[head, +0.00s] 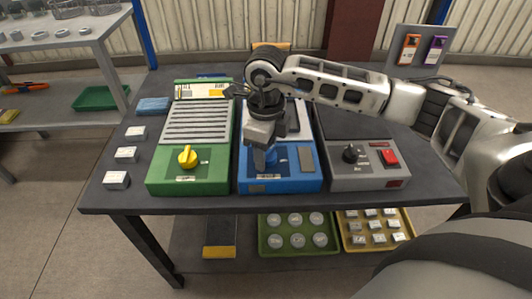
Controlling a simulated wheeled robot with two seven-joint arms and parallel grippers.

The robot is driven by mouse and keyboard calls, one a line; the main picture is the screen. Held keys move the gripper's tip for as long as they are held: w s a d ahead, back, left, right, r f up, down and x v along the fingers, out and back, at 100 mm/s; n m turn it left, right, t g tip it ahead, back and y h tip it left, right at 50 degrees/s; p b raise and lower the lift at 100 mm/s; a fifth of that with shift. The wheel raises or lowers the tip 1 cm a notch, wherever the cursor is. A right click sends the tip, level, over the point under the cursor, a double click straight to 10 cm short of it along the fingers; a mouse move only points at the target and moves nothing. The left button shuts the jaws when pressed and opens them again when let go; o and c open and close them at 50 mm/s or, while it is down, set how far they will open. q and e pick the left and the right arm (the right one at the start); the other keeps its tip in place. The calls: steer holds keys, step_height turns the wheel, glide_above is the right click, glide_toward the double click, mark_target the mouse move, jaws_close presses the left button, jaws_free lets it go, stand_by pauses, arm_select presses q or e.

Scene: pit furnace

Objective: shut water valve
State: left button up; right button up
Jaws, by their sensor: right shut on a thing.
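A blue unit (283,184) stands in the middle of the dark table. My right gripper (265,152) reaches down over its front panel, pointing downward. It is shut on the water valve's blue knob (271,159), which is mostly hidden behind the fingers, so the knob's angle cannot be told. My right arm comes in from the right and covers the back part of the blue unit. My left gripper is not in view.
A green unit (216,181) with a yellow knob (187,156) stands close on the left. A grey unit (369,182) with a black knob (351,153) and red switch (390,158) stands close on the right. Small white blocks (117,180) line the table's left side.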

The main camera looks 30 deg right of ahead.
steer(key=n+b, duration=0.2)
steer(key=n, duration=0.2)
steer(key=shift+s+a+n+b, duration=0.1)
steer(key=shift+n+b, duration=0.45)
steer(key=shift+n, duration=1.05)
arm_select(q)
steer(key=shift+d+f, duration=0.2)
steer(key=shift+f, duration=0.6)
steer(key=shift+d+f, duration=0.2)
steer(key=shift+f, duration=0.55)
arm_select(e)
steer(key=shift+r, duration=0.1)
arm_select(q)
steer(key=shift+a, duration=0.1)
arm_select(e)
steer(key=o, duration=0.7)
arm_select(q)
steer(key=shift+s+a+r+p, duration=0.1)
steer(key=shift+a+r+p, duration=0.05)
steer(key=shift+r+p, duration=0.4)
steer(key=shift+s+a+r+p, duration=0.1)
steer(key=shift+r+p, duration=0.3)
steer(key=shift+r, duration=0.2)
arm_select(e)
step_height(320, 180, up, 16)
